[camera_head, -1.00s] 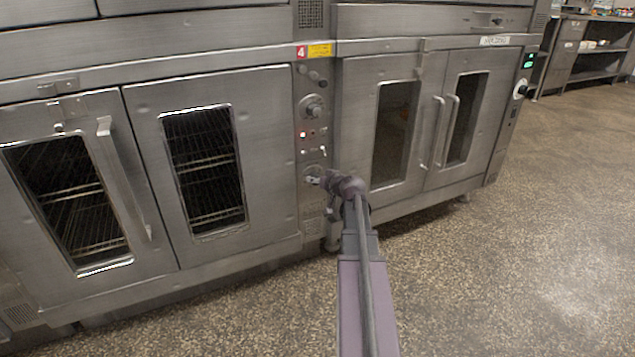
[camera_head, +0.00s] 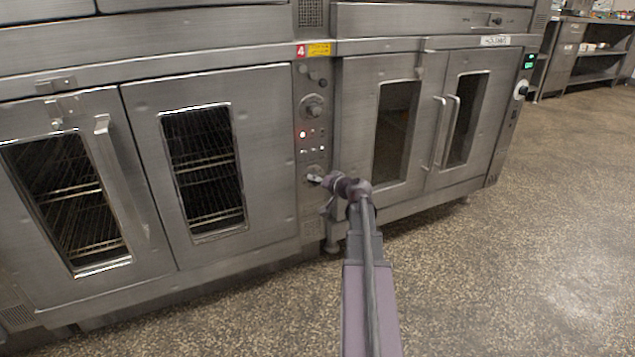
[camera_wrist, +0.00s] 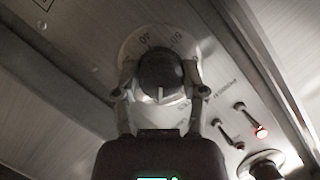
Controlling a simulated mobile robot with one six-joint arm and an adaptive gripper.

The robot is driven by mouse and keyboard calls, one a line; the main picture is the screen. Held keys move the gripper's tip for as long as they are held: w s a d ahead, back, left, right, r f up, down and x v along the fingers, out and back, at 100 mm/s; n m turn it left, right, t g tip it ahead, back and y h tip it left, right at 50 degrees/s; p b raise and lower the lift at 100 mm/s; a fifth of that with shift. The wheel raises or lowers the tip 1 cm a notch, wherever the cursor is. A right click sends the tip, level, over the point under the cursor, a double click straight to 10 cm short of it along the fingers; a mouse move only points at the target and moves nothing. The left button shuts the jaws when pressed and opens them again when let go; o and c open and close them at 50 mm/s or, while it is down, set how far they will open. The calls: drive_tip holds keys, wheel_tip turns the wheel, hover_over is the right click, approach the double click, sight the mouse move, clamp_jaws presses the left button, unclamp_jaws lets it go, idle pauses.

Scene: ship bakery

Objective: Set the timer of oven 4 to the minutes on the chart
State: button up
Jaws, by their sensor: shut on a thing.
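Oven 4 stands ahead in the head view, with a red "4" label (camera_head: 301,51) above its narrow control panel (camera_head: 311,125). The timer knob, low on that panel, is mostly hidden by my gripper (camera_head: 316,178) there. In the wrist view the dark round knob (camera_wrist: 160,72) sits on a pale dial plate (camera_wrist: 135,45) with printed numbers; one looks like 50, the others are unclear. A white mark shows on the knob's face. My gripper (camera_wrist: 158,92) has one finger on each side of the knob and is shut on it. No chart is in view.
The panel also carries an upper knob (camera_head: 313,107) and a lit red lamp (camera_head: 303,134). The speckled floor (camera_head: 520,250) at right is clear.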

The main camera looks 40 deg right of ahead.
drive_tip(key=shift+w+r, duration=0.1)
drive_tip(key=shift+w, duration=0.2)
drive_tip(key=o, duration=1.1)
drive_tip(key=shift+s, duration=0.1)
drive_tip(key=shift+s, duration=0.1)
